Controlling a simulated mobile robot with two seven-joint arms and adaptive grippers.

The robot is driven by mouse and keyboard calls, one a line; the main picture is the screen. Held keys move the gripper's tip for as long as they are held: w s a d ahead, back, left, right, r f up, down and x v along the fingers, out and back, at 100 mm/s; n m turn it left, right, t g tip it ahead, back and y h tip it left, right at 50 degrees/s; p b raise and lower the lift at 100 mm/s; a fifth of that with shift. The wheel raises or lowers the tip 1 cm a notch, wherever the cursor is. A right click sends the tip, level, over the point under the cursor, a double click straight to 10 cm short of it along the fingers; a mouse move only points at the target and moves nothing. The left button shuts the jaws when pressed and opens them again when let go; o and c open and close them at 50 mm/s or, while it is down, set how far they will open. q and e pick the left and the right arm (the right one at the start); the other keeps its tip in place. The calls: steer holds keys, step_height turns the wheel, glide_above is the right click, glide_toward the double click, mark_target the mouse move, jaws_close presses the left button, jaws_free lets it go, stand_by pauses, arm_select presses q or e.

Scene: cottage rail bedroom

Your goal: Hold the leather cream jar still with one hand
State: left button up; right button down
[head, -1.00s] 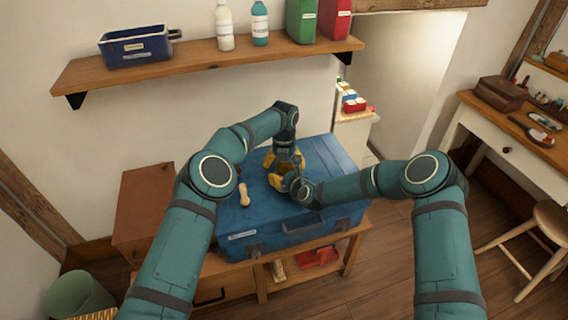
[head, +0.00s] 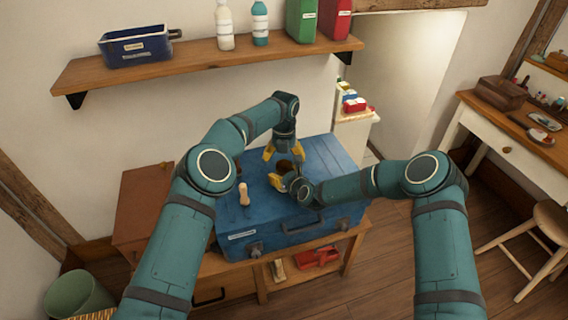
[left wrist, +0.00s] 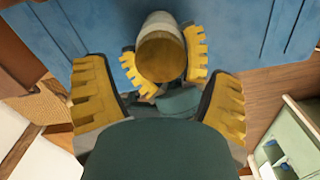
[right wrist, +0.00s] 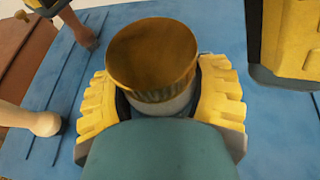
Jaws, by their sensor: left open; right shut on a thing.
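The leather cream jar has a pale body and a round brown-gold top; it stands upright over the blue trunk (head: 325,160) and shows in the left wrist view (left wrist: 160,55) and right wrist view (right wrist: 152,55). My right gripper (head: 281,179) is shut on the jar's pale body, one yellow finger on each side, below the top. My left gripper (head: 283,152) is open, pointing down above the jar, its fingers spread to either side and clear of it. In the head view the jar is mostly hidden by the grippers.
The trunk rests on a wooden bench (head: 345,236). A wall shelf (head: 205,68) with bottles and a blue box is behind. The trunk's right side is clear.

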steer(key=shift+c, duration=0.9)
jaws_free()
steer(key=shift+o, duration=0.9)
steer(key=shift+s, duration=0.1)
